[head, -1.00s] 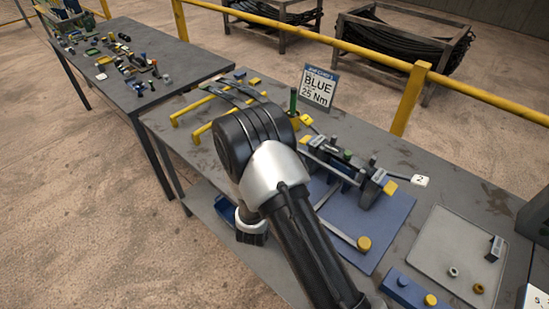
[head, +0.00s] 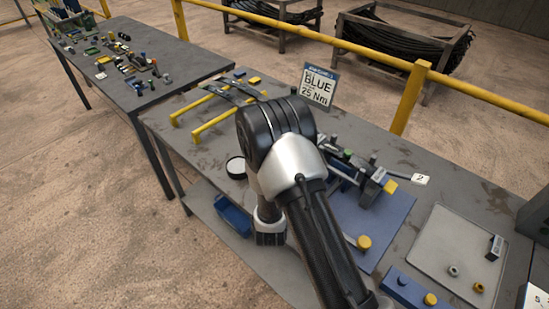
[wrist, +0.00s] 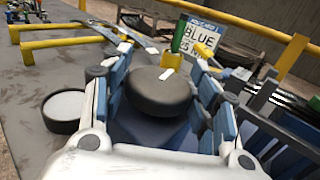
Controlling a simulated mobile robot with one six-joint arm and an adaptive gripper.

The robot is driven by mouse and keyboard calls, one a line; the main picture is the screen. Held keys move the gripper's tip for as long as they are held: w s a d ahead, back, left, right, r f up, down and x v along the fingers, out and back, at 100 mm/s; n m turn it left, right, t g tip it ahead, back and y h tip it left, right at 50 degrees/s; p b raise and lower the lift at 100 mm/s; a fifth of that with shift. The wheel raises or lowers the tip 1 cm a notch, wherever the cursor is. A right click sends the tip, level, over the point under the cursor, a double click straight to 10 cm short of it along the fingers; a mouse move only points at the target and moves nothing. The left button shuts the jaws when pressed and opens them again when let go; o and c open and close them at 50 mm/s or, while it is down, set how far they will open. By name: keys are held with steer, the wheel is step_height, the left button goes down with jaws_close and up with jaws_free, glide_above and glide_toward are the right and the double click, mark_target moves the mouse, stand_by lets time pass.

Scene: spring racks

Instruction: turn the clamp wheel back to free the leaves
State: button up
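In the wrist view a dark round clamp wheel (wrist: 158,95) with a pale mark on top sits between the two blue-padded fingers of my gripper (wrist: 160,85). The fingers lie along its left and right sides. I cannot tell whether both pads press on it. In the head view my arm hides the wheel and the fingertips. The clamp fixture (head: 367,180) shows partly to the right of my arm, on a blue plate (head: 375,225). Dark curved leaves (head: 235,95) lie at the back left by yellow bars; whether the clamp holds any is hidden.
A black round dish with a pale inside (wrist: 65,107) stands left of my gripper. Yellow bar stands (head: 213,124) are behind it. A sign reading BLUE 25 Nm (head: 318,86) stands at the back. A grey tray (head: 440,245) with small parts is at the right.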

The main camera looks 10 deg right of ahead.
steer(key=o, duration=0.4)
steer(key=shift+c, duration=0.2)
steer(key=shift+s, duration=0.1)
steer(key=v, duration=1.2)
steer(key=shift+c, duration=0.3)
